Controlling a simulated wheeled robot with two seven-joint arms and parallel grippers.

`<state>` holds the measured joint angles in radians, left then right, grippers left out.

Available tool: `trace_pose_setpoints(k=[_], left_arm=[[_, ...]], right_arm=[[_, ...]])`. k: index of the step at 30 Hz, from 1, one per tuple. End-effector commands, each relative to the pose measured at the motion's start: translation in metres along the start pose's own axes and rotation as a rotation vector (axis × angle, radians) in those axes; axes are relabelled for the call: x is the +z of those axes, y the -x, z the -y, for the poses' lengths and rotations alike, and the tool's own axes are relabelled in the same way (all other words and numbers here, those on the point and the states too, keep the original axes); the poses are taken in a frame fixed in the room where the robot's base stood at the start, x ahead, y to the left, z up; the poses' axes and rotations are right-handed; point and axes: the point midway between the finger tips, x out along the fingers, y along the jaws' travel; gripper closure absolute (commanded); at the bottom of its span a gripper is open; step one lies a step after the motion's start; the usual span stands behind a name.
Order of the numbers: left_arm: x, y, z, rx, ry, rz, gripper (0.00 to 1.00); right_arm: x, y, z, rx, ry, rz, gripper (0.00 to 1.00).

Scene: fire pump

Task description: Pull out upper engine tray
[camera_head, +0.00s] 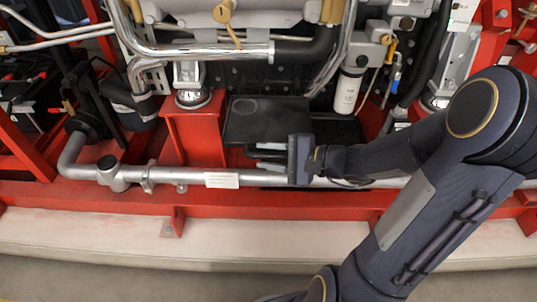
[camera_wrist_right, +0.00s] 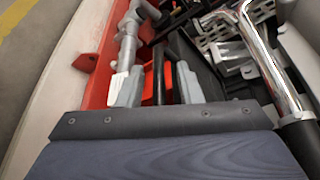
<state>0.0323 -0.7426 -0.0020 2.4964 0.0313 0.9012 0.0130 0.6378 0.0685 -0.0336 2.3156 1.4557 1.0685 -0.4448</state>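The upper engine tray appears to be the flat black panel (camera_head: 265,120) under the engine, right of a red support block. My right gripper (camera_head: 262,151) reaches in from the right, just in front of the tray's near edge, its fingers pointing left. In the right wrist view its two grey fingers (camera_wrist_right: 158,80) stand apart. A narrow dark bar (camera_wrist_right: 160,72) shows between them with red on both sides; I cannot tell whether it is part of the tray. No contact is visible. My left gripper is not in view.
A silver pipe (camera_head: 190,175) runs along the red base frame (camera_head: 120,198), just below my gripper. A red support block (camera_head: 196,130) stands left of the tray. A white filter canister (camera_head: 346,93) hangs to its right. Chrome pipes cross above. The floor in front is clear.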

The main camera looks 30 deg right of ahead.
Motion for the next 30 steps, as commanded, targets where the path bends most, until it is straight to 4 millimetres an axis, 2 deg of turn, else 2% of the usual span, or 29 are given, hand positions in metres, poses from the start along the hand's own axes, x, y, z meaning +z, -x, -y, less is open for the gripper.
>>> trace_pose_setpoints(k=[5, 12, 16, 21, 30], left_arm=[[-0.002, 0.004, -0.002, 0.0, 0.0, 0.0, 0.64], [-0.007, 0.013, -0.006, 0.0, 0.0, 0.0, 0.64], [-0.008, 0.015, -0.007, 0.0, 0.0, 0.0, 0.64], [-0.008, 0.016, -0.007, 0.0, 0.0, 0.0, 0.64], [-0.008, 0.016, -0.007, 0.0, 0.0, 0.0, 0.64]], right_arm=[[0.0, 0.013, 0.002, -0.002, -0.001, -0.005, 0.68], [0.0, 0.054, 0.002, -0.002, -0.002, -0.006, 0.68], [0.0, 0.07, 0.001, -0.001, 0.0, -0.003, 0.68], [0.0, 0.078, 0.0, 0.0, 0.0, 0.0, 0.68], [0.0, 0.078, 0.0, 0.0, 0.0, 0.0, 0.68]])
